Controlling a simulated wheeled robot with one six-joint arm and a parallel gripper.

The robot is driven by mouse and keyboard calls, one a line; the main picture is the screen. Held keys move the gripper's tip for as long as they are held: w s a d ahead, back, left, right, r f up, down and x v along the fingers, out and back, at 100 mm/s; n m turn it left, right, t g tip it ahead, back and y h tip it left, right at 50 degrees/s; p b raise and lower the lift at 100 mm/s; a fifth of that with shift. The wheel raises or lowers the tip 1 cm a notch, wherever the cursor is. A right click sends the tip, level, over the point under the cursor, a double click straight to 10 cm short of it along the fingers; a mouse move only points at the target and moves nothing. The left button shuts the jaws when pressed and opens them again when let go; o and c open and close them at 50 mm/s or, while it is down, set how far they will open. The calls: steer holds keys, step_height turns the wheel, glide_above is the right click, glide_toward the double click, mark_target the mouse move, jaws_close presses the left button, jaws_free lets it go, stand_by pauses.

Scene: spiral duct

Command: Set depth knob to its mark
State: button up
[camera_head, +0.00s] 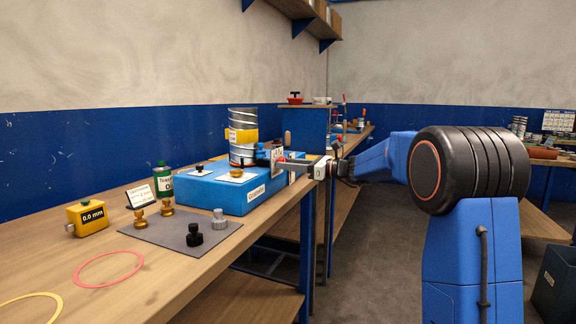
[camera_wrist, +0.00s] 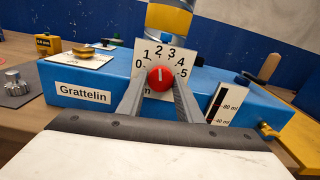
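The depth knob (camera_wrist: 161,78) is a red round knob on a white dial plate (camera_wrist: 150,50) numbered 0 to 5, on the side of the blue machine (camera_wrist: 115,72). The knob's pale pointer line stands about upright, toward the 2–3 side. The lettering low on the plate is mostly hidden by my gripper. My gripper (camera_wrist: 160,84) has one finger on each side of the knob, spread apart, with the tips close to its rim; firm contact does not show.
A metal duct with a yellow band (camera_head: 243,134) stands on the machine. A yellow gauge (camera_head: 88,218) reads 0.0 mm. A level window (camera_wrist: 222,103) sits right of the dial. The floor beside the bench is clear.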

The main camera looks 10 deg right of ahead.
steer(key=shift+o, duration=1.4)
steer(key=shift+d, duration=0.15)
steer(key=v, duration=1.7)
steer(key=shift+s, duration=0.1)
